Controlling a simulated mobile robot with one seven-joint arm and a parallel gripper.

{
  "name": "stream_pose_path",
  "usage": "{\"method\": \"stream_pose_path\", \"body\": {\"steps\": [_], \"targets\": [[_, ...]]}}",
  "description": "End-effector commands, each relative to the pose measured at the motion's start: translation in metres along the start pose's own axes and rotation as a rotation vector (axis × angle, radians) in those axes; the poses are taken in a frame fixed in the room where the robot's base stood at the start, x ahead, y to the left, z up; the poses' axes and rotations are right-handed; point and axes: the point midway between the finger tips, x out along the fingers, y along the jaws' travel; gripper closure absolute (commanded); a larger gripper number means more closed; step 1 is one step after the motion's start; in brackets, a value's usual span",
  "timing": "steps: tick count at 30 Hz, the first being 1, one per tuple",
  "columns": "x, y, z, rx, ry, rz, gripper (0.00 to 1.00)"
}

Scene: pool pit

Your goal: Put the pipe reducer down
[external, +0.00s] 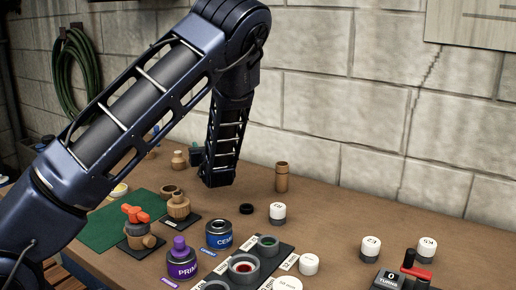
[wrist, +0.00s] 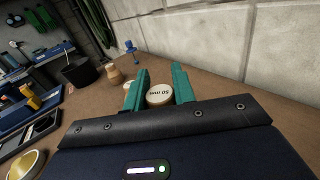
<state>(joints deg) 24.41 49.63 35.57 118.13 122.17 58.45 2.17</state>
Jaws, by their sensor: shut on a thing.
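My gripper (wrist: 161,84) has two teal fingers, one on each side of a round piece with a cream top and dark lettering, which I take to be the pipe reducer (wrist: 159,95). The fingers are shut on it. Its lower part is hidden behind the dark gripper body, so I cannot tell whether it touches the table. In the external view my gripper (external: 196,153) is at the far side of the table, left of the wooden cylinder; a bit of teal shows, and the held piece is hidden behind my arm.
A wooden bottle-shaped piece (external: 179,160) stands just left of my gripper. A wooden cylinder (external: 282,178) stands near the block wall (external: 325,105). A black ring (external: 246,208), a blue cement can (external: 219,236) and a purple primer can (external: 182,266) are nearer. The table's back right is bare.

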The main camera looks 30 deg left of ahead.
Motion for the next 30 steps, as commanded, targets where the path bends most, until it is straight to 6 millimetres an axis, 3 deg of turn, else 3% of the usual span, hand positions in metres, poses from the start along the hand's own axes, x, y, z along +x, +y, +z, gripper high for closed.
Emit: {"method": "stream_pose_path", "body": {"steps": [13,25,26,28,30], "targets": [[0.000,-0.002,-0.039,0.000,0.000,-0.001,1.00],[0.000,-0.002,-0.043,0.000,0.000,-0.001,1.00],[0.000,-0.002,-0.043,0.000,0.000,-0.001,0.70],[0.000,-0.002,-0.043,-0.001,0.000,-0.001,0.56],[0.000,-0.002,-0.042,-0.001,0.000,-0.001,0.52]]}}
